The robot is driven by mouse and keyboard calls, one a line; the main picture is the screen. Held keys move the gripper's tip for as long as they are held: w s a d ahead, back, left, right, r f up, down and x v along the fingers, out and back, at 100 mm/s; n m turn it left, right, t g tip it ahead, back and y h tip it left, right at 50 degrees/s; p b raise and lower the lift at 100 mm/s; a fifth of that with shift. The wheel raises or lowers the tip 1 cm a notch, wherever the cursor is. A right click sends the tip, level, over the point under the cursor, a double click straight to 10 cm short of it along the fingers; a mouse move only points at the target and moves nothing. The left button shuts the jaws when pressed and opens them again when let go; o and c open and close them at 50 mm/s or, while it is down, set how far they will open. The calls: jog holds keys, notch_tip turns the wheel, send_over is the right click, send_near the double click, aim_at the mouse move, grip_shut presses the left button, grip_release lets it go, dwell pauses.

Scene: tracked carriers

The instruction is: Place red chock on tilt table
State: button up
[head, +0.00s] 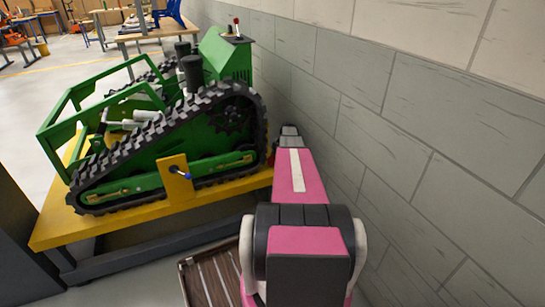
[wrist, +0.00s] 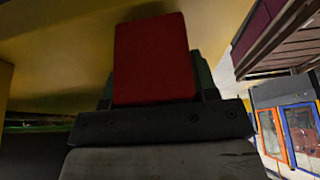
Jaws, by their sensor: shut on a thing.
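In the wrist view a red block, the red chock (wrist: 153,58), stands between the fingers of my gripper (wrist: 156,88), which is shut on it. The yellow tilt table (head: 110,225) is at the left in the head view and carries a green tracked carrier (head: 130,172). A yellow surface (wrist: 60,40), seemingly the table, lies close beyond the chock in the wrist view. I cannot tell whether the chock touches it. In the head view my arm hides my gripper, near the table's right end.
A grey block wall (head: 390,140) runs close along the right of my arm. A brown slatted crate (head: 210,280) is on the floor below the table. A workbench (head: 150,33) stands behind.

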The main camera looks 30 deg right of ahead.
aim_at(273, 155)
jog(key=w, duration=0.2)
jog(key=w+f, duration=0.1)
jog(key=w, duration=0.1)
jog(key=shift+a, duration=0.2)
jog(key=shift+f, duration=0.25)
jog(key=o, duration=1.2)
jog(key=shift+r, duration=0.1)
jog(key=v, duration=1.2)
jog(key=shift+r, duration=0.1)
